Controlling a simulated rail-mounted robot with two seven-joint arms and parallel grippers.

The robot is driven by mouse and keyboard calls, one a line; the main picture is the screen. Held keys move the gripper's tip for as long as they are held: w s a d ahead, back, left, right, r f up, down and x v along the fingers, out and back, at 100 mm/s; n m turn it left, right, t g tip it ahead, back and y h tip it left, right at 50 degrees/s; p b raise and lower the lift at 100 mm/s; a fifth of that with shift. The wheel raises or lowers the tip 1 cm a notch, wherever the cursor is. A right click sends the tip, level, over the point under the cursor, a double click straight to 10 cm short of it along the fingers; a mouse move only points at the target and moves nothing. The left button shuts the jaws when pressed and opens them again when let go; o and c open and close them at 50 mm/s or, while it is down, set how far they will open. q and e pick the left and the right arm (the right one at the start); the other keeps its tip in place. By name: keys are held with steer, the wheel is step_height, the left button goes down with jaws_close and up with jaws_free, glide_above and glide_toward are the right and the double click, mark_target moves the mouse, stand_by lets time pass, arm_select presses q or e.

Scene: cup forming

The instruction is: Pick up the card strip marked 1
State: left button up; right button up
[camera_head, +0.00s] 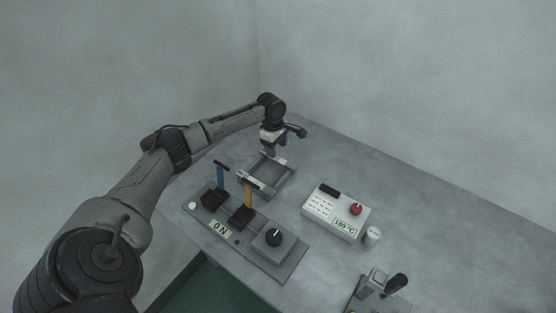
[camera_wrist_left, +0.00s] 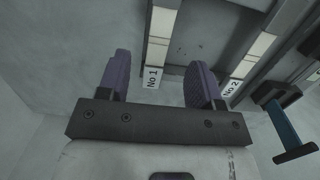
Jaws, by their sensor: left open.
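The card strip marked No 1 (camera_wrist_left: 153,77) shows in the left wrist view as a pale strip running up and away from its label. It lies between the two purple fingers of my left gripper (camera_wrist_left: 160,80), which is open; the fingers appear apart from it. A second strip marked No 2 (camera_wrist_left: 232,87) lies to the right of the right finger. In the head view my left gripper (camera_head: 270,150) hangs over the far side of a dark, open-framed tray (camera_head: 283,184). The near strip (camera_head: 250,180) lies along the tray's near side. My right gripper is not in view.
Near the tray, a control plate (camera_head: 267,258) carries a blue lever (camera_head: 220,180), a yellow lever (camera_head: 248,197) and a black knob (camera_head: 273,237). The table's far right is bare.

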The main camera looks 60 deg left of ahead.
mark_target(278, 158)
arm_select(q)
steer(key=f, duration=0.2)
steer(key=f+b, duration=0.1)
steer(key=f, duration=0.1)
steer(key=shift+w+d+f, duration=0.1)
steer(key=shift+d+f, duration=0.1)
steer(key=shift+f, duration=0.05)
steer(key=c, duration=1)
